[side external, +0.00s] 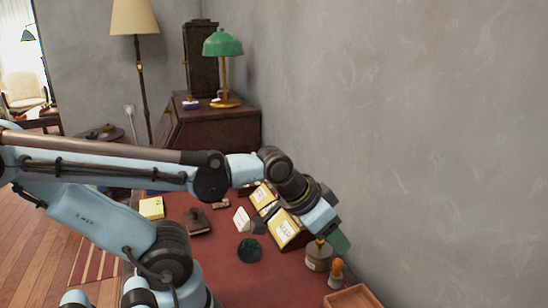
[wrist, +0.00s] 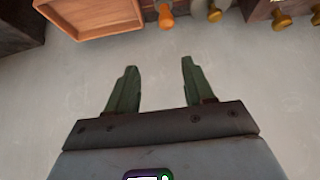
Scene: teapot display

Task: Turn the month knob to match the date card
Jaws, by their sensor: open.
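The perpetual calendar is a dark wooden stand with cream panels (side external: 286,228) on the red desk, partly behind my arm; its lettering is too small to read. A small white card (side external: 241,219) stands left of it, its writing unreadable. In the wrist view, brass knobs (wrist: 281,20) stick out from a wooden body at the top right; I cannot tell which is the month knob. My gripper (wrist: 158,64) is open and empty, its green fingers apart over the grey wall, away from the knobs. In the side view my gripper (side external: 339,241) hangs right of the calendar.
A brass-topped item (side external: 318,256), an orange-handled item (side external: 336,272) and a wooden tray (side external: 354,299) sit near the wall. A dark cone (side external: 250,250), dark stamp (side external: 198,222) and yellow block (side external: 151,207) stand on the desk. A green lamp (side external: 223,45) stands behind.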

